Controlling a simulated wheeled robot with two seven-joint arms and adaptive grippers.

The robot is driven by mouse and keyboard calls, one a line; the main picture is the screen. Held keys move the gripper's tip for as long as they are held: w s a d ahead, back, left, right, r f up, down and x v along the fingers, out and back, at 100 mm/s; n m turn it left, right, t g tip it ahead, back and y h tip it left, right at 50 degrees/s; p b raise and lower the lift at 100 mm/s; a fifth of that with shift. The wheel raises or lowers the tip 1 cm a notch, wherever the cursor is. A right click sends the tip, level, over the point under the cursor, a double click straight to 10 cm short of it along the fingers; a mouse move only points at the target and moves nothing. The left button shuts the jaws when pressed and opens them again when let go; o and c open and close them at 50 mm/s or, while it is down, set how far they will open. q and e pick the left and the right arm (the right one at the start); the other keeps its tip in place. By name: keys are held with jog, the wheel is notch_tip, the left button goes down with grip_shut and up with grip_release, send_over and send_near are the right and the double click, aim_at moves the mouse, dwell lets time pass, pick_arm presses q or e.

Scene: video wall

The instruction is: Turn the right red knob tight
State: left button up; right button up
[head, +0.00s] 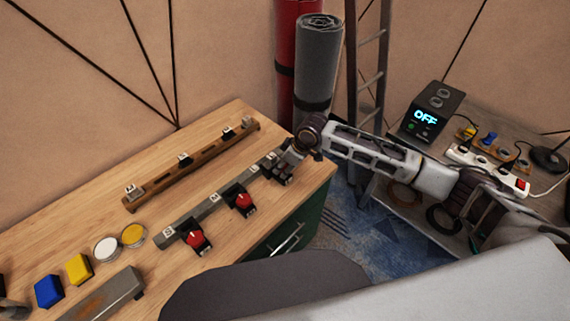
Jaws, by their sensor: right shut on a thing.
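A grey bar (200,215) lies on the wooden workbench, with clamps with red knobs along its front side. The left red knob (195,237) and the middle red knob (243,200) show clearly. My right gripper (283,172) is at the bar's right end and is shut on the right red knob, which the fingers and wrist hide. How far the knob is turned cannot be seen. My left gripper does not show.
A brown rail (190,165) lies behind the bar. Yellow (79,268) and blue (48,291) blocks, round tins (107,248) and a grey metal piece (105,296) lie at left. A grey roll (317,65) and ladder (370,85) stand behind the bench's right end. A box reading OFF (432,112) stands at right.

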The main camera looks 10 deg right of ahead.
jog(key=shift+s+r+m+p, duration=0.15)
jog(key=shift+m+p, duration=0.35)
jog(key=shift+p, duration=0.4)
jog(key=m+h+p, duration=0.1)
jog(key=m+p, duration=0.1)
jog(key=p, duration=0.1)
jog(key=shift+a+t+p, duration=0.1)
jog(key=shift+t+p, duration=0.2)
jog(key=shift+t, duration=0.1)
jog(key=shift+m+h+p, duration=0.3)
jog(key=shift+m+p, duration=0.7)
jog(key=shift+a+m+t+h+p, duration=0.1)
jog(key=shift+m+t+h+p, duration=0.25)
jog(key=shift+m+p, duration=0.5)
jog(key=shift+m+h, duration=0.45)
jog(key=shift+m, duration=0.8)
jog(key=m+h, duration=0.1)
jog(key=m, duration=0.2)
jog(key=shift+a+m, duration=0.15)
jog(key=shift+m, duration=0.15)
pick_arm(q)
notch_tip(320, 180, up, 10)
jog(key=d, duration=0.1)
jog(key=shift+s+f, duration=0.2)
pick_arm(e)
jog(key=m+h, duration=0.1)
jog(key=m, duration=0.2)
jog(key=m+g+h, duration=0.1)
jog(key=m, duration=0.2)
jog(key=shift+h, duration=0.3)
